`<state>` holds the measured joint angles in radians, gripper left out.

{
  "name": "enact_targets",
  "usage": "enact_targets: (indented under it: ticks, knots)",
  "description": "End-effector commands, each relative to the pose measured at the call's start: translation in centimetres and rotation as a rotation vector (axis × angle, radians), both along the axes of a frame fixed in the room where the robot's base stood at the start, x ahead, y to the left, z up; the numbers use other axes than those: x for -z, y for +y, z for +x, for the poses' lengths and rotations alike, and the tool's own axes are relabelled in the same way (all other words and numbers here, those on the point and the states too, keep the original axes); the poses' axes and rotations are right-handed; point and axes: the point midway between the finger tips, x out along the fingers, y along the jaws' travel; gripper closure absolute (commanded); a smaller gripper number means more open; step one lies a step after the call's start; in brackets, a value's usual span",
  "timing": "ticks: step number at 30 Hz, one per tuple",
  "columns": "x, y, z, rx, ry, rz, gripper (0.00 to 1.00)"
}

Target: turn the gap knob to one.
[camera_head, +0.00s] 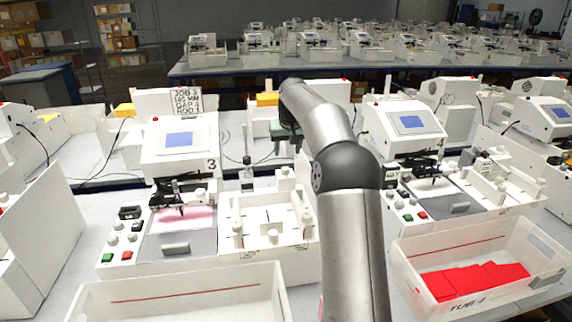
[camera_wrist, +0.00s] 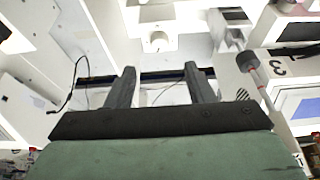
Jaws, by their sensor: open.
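Machine 3 (camera_head: 180,160) stands left of centre in the head view, with a screen and a front panel. Several small white knobs (camera_head: 113,240) sit on its left panel, above a green button (camera_head: 107,257) and a red button (camera_head: 127,255). Their labels are too small to read, so I cannot tell which is the gap knob or where it points. My gripper (camera_wrist: 160,70) is open and empty in the wrist view, its two dark fingers apart. In the head view it is largely hidden behind my arm, behind and right of machine 3, away from the knobs.
Machine 4 (camera_head: 405,125) is to the right. A white tub (camera_head: 180,300) stands in front of machine 3; another tub (camera_head: 440,300) holds red pieces. In the wrist view, a rod with a grey cap (camera_wrist: 248,62) is right of my fingers.

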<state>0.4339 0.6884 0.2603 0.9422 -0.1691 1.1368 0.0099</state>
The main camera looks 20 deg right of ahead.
Motion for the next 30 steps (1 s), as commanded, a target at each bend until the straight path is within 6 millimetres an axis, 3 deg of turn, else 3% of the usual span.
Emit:
enact_targets:
  ticks: [6,12,18,26,30]
  knots:
    - [4.3,-0.4,1.7,-0.001,0.003,0.003,0.52]
    - [7.1,-0.7,2.9,0.001,0.001,0.002,0.52]
    - [8.3,-0.8,3.4,0.001,-0.002,0.001,0.52]
    - [8.5,-0.8,3.4,0.001,-0.002,0.001,0.52]
    - [8.5,-0.8,3.4,0.001,-0.001,0.001,0.88]
